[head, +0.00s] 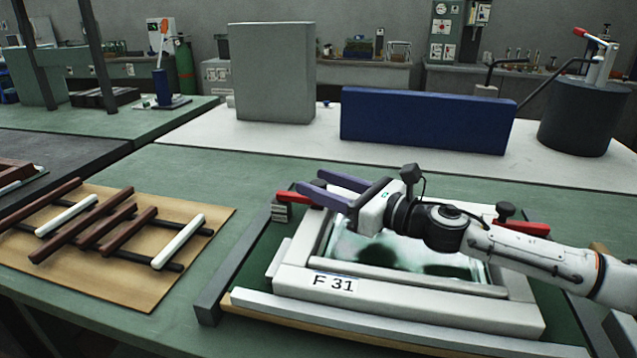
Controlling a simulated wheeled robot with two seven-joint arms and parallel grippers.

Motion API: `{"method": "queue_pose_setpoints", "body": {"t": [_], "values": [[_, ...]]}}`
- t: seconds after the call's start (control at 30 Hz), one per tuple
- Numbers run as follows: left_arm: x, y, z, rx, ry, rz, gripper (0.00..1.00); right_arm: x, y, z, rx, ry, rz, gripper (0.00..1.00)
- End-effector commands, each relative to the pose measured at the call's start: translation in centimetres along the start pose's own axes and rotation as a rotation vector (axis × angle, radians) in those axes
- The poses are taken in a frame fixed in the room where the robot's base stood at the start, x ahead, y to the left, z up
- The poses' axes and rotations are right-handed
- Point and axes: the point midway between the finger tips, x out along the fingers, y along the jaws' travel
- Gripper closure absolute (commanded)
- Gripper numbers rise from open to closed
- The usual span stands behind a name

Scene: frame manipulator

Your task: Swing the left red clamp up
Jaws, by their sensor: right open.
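The left red clamp (291,197) lies about level at the back left corner of the pale frame marked F 31 (420,313). A black knob stands at its right end, partly behind my gripper. My right gripper (318,190) is open, its two purple fingers pointing left at the clamp. The fingers overlap the clamp's right part in the picture; I cannot tell whether they touch it. A second red clamp (533,229) with a black knob shows at the back right of the frame, partly behind my right arm. My left gripper is not in view.
A dark grey bar (238,262) borders the frame's left side. Brown and white bars lie on a tan board (128,284) at the left. A blue block (428,120), a grey box (272,72) and a dark cylinder (583,118) stand on the white table behind.

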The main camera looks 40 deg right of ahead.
Motion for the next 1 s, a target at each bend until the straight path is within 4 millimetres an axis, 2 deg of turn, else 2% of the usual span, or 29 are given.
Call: {"method": "queue_pose_setpoints", "body": {"t": [0.2, 0.5, 0.53, 0.7, 0.8, 1.0], "values": [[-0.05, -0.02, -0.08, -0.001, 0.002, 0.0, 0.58, 0.73, 0.0, 0.1, -0.002, -0.001, 0.0, 0.56], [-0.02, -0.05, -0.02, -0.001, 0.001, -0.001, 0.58, 0.8, 0.02, -0.01, -0.001, 0.001, 0.0, 0.56], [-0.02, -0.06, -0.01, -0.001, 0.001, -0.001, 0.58, 0.8, 0.03, 0.0, -0.001, 0.001, 0.0, 0.58], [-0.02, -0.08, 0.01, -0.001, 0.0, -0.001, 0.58, 0.79, 0.03, 0.01, -0.001, 0.0, 0.0, 0.87], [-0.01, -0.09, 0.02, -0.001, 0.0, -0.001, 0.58, 0.79, 0.03, 0.01, -0.001, 0.0, 0.0, 1.0], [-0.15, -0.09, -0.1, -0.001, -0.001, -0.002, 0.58, 0.73, -0.04, 0.14, -0.003, 0.004, -0.001, 1.0]]}}
